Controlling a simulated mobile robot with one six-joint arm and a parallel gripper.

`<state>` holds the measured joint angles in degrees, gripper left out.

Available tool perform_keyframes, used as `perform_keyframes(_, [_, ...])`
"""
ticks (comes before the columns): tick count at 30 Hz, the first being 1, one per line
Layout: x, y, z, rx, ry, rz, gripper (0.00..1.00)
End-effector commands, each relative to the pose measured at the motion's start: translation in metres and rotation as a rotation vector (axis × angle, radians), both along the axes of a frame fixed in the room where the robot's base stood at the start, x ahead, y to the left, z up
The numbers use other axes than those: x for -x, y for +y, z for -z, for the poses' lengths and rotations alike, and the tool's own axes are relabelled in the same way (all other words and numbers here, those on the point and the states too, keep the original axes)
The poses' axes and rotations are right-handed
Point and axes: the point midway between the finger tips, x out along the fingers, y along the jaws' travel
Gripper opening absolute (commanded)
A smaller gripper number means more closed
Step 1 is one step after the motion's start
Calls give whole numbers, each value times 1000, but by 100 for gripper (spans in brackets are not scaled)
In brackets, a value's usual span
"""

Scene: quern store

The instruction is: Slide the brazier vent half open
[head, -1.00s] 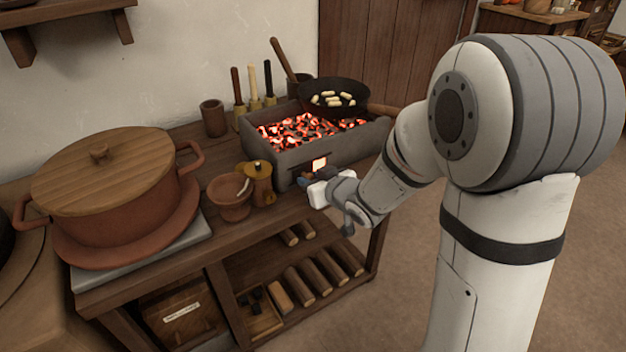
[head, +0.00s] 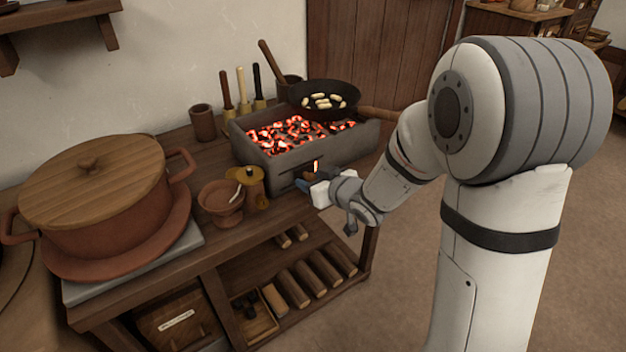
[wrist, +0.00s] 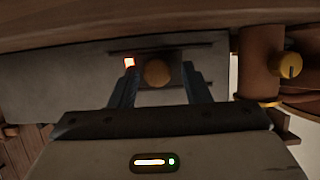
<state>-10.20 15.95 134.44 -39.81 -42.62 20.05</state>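The brazier (head: 330,149) is a grey stone box of glowing coals on the bench. Its vent shows as a narrow bright slot (head: 316,166) in the front face. In the wrist view the glowing gap (wrist: 129,62) is just left of a round wooden knob (wrist: 157,73) on the dark vent plate, which covers the rest of the opening. My gripper (wrist: 160,78) has one finger on each side of the knob, with slight gaps visible, so it looks open around it. In the head view my gripper (head: 305,184) is at the brazier front; its fingertips partly hide the knob.
A brown bowl (head: 221,199) and a brass-topped mill (head: 250,187) stand close left of my gripper. A pan (head: 325,98) sits on the brazier, its handle pointing right. A lidded pot (head: 105,205) is at the left. Logs (head: 308,276) lie on the shelf below.

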Motion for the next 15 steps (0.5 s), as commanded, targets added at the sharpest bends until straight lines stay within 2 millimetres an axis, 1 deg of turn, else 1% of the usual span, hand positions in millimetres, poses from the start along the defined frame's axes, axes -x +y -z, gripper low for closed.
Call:
perform_keyframes(7, [0, 1, 0, 0, 0, -2, 47])
perform_keyframes(10, [3, -2, -3, 0, -1, -1, 47])
perform_keyframes(15, [21, -16, -15, 0, -1, 1, 47])
